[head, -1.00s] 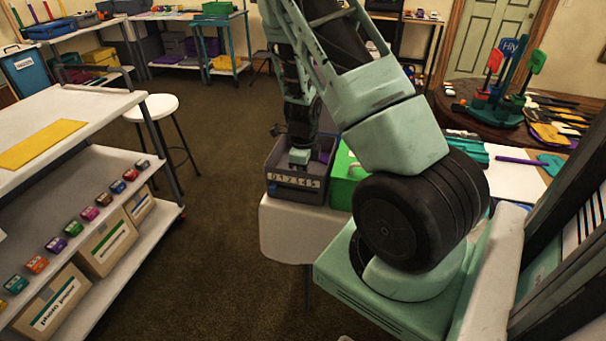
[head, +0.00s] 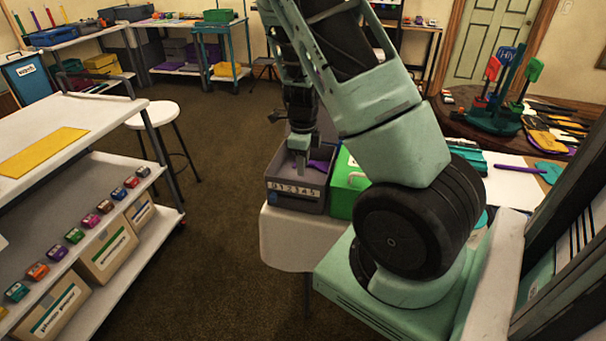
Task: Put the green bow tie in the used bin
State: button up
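My gripper (head: 301,164) points down at the mouth of a grey bin (head: 283,206) with a pale strip of figures on its front. The fingers are small and partly dark, and I cannot tell whether they are open or shut, or hold anything. A purple item (head: 319,165) lies in the grey bin beside the fingers. I cannot make out a green bow tie; the bin's inside is mostly hidden. A green bin (head: 344,190) stands right against the grey one, partly behind my arm. I can read no "used" label on either.
Both bins stand on a pale table (head: 295,240). A white stool (head: 153,114) stands to the left, and a shelf unit (head: 160,225) with boxes is at far left. A round wooden table (head: 450,122) with a paddle stand is at right. The middle floor is clear.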

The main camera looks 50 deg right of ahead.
notch_tip(320, 180, up, 5)
jog(key=w+a+r+m+t, duration=0.3)
jog(key=w+a+r+m, duration=0.15)
jog(key=a+m, duration=0.5)
jog(key=w+a+r+m+t, duration=0.3)
jog(key=w+a+m, duration=0.3)
jog(key=a, duration=0.6)
jog(key=s+a+r+m+g, duration=0.2)
jog(key=s+a+m, duration=0.6)
jog(key=s, duration=0.6)
jog(key=s+a+r+m+g, duration=0.1)
jog(key=s+a+m+g, duration=0.3)
jog(key=s+a+m, duration=0.5)
jog(key=s+a, duration=0.2)
jog(key=s, duration=0.2)
jog(key=shift+s+r+y+p, duration=0.3)
jog(key=shift+s+r, duration=0.05)
jog(key=shift+r, duration=0.05)
